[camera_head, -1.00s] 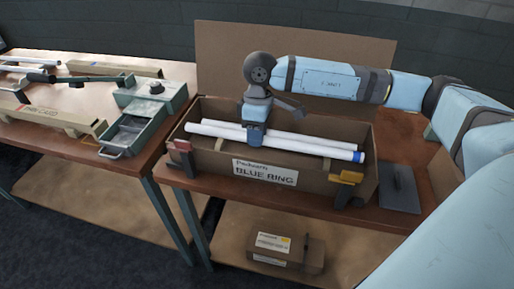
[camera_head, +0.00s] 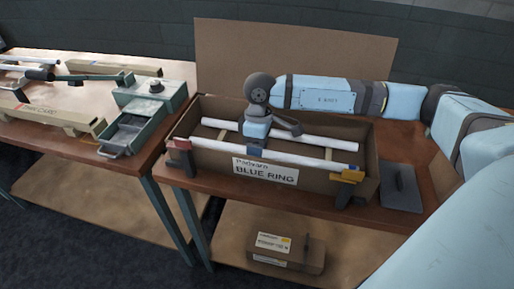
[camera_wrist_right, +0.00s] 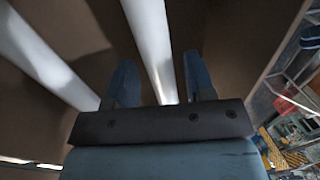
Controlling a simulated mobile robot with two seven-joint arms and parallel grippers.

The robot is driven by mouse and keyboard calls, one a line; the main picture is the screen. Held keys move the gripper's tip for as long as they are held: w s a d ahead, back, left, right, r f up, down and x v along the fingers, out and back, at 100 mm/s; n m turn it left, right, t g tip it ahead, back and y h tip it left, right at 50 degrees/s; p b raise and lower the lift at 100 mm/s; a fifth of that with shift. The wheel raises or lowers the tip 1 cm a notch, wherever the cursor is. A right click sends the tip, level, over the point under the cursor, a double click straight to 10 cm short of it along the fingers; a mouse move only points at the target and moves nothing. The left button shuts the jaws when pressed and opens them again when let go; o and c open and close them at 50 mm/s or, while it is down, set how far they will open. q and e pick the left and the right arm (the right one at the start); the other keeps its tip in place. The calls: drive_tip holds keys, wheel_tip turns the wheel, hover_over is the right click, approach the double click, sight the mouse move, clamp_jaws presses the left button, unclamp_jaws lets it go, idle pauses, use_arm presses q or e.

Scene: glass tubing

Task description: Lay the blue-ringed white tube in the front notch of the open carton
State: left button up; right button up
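The front white tube (camera_head: 305,161) lies level along the front wall of the open carton (camera_head: 215,158), labelled BLUE RING. Its left end is by the red piece (camera_head: 180,147) and its right end by the yellow piece (camera_head: 347,176). Its blue ring is not clear now. A second white tube (camera_head: 325,143) lies behind it across the carton. My right gripper (camera_head: 254,152) is at the front tube, left of its middle. In the right wrist view its fingers (camera_wrist_right: 160,80) stand either side of a white tube (camera_wrist_right: 152,45), with gaps showing. My left gripper is out of view.
A brown board (camera_head: 300,55) stands behind the carton. A dark flat plate (camera_head: 400,188) lies to its right. A teal box with an open drawer (camera_head: 130,130) stands on the left table. A small carton (camera_head: 285,255) is on the lower shelf.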

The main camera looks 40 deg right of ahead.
drive_tip(key=shift+r+p, duration=0.5)
drive_tip(key=shift+p, duration=0.1)
wheel_tip(320, 180, up, 11)
drive_tip(key=w+d, duration=0.1)
drive_tip(key=shift+w+d+r, duration=0.15)
drive_tip(key=shift+w+d, duration=0.1)
drive_tip(key=shift+d, duration=0.15)
idle(0.5)
